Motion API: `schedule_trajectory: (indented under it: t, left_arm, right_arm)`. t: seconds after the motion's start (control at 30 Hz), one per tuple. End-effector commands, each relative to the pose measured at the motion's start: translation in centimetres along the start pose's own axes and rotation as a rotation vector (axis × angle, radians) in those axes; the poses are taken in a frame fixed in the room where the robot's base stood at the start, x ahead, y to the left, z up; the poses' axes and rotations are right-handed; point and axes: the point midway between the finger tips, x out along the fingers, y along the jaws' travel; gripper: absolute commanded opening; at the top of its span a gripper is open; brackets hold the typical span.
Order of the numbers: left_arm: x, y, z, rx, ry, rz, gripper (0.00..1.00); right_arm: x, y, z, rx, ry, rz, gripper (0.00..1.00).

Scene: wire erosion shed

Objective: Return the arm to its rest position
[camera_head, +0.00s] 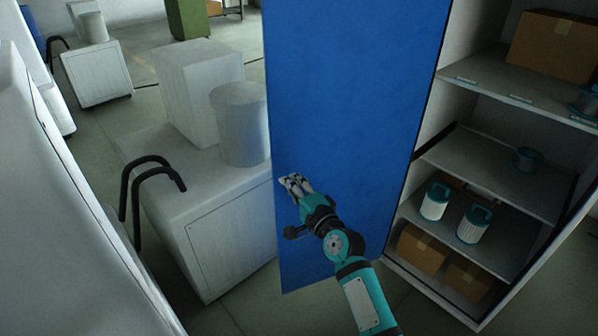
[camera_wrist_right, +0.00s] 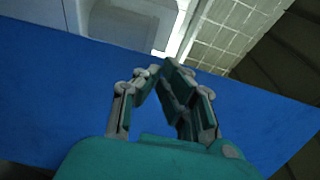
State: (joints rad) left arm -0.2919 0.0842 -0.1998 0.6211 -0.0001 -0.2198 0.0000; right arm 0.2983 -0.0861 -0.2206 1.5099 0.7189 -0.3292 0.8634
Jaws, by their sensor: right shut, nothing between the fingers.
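My right arm, teal and black, reaches up from the bottom of the head view. My right gripper (camera_head: 292,182) is shut and empty, in front of the blue cabinet door (camera_head: 350,90) near its left edge. In the wrist view the right gripper's fingertips (camera_wrist_right: 167,68) meet near the upper edge of the blue door (camera_wrist_right: 50,100). I cannot tell whether the fingers touch the door. The door stands open to the left of the cabinet. My left gripper does not show in either view.
The open cabinet's shelves hold a cardboard box (camera_head: 554,45), filter canisters (camera_head: 474,224), spools (camera_head: 527,159) and more boxes (camera_head: 422,249) low down. Left of the door stands a white machine (camera_head: 225,235) with a cylinder (camera_head: 240,125) and black handles (camera_head: 150,170). Grey floor shows between the machines.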

Motion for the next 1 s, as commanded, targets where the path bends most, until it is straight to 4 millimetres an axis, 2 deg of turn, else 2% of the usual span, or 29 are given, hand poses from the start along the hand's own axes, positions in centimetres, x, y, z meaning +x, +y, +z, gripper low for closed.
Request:
schedule_trajectory:
  t: [0.1,0.3,0.37,0.43,0.47,0.57,0.6,0.67,0.8,0.87,1.0]
  left_arm:
    - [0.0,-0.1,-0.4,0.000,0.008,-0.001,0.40]
    - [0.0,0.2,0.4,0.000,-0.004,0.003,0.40]
    - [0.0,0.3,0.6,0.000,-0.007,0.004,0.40]
    - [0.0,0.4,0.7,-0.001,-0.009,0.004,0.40]
    - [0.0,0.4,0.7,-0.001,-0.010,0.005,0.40]
    - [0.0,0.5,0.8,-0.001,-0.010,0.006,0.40]
    - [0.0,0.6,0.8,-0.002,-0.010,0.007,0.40]
    - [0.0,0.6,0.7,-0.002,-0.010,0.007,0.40]
    - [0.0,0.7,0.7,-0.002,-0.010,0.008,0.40]
    - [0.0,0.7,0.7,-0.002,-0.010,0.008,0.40]
    - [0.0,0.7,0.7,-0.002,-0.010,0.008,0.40]
  right_arm:
    - [-0.8,0.1,1.0,0.001,-0.001,0.000,0.00]
    - [-1.1,0.2,1.4,-0.002,0.000,0.004,0.00]
    - [-1.2,1.0,1.4,-0.012,0.002,0.018,0.00]
    - [-1.5,3.1,1.3,-0.038,0.007,0.056,0.00]
    - [-1.7,4.3,1.2,-0.055,0.009,0.078,0.00]
    - [-3.0,10.0,1.0,-0.134,0.013,0.183,0.00]
    - [-3.9,12.7,0.9,-0.173,0.011,0.233,0.00]
    - [-5.3,16.7,0.8,-0.234,0.004,0.307,0.00]
    - [-9.7,25.5,0.9,-0.375,-0.035,0.478,0.00]
    - [-12.0,29.0,1.0,-0.433,-0.060,0.547,0.00]
    - [-18.1,36.7,1.5,-0.567,-0.140,0.706,0.00]
